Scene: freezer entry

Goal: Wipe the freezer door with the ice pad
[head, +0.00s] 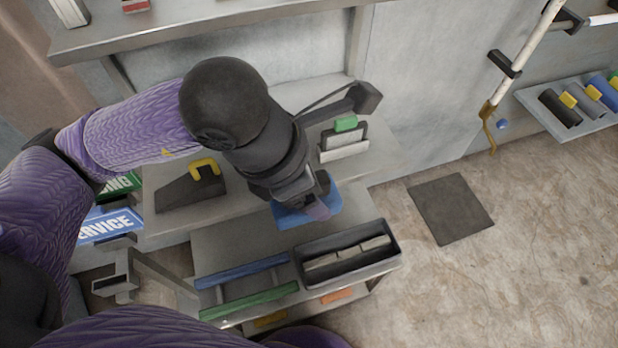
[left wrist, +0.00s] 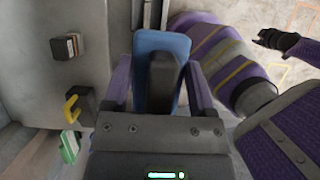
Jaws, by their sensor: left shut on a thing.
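My left gripper (head: 318,200) is shut on a blue pad (head: 292,217) with a dark grip, held above the lower grey shelf. In the left wrist view the blue pad (left wrist: 178,42) and its dark grip (left wrist: 163,85) sit between the purple fingers. A large pale grey metal panel (head: 425,75) stands at the back right, apart from the pad; I cannot tell if it is the freezer door. A dark end on a purple sleeve (left wrist: 280,38) shows at the right of the wrist view; I cannot tell whether it is my right gripper.
A black tray (head: 392,257) with pale blocks stands below the pad, beside blue (head: 242,272) and green (head: 250,301) bars. A dark wedge with a yellow handle (head: 204,168) lies left. A dark mat (head: 450,209) lies on open floor; a pole (head: 520,50) stands right.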

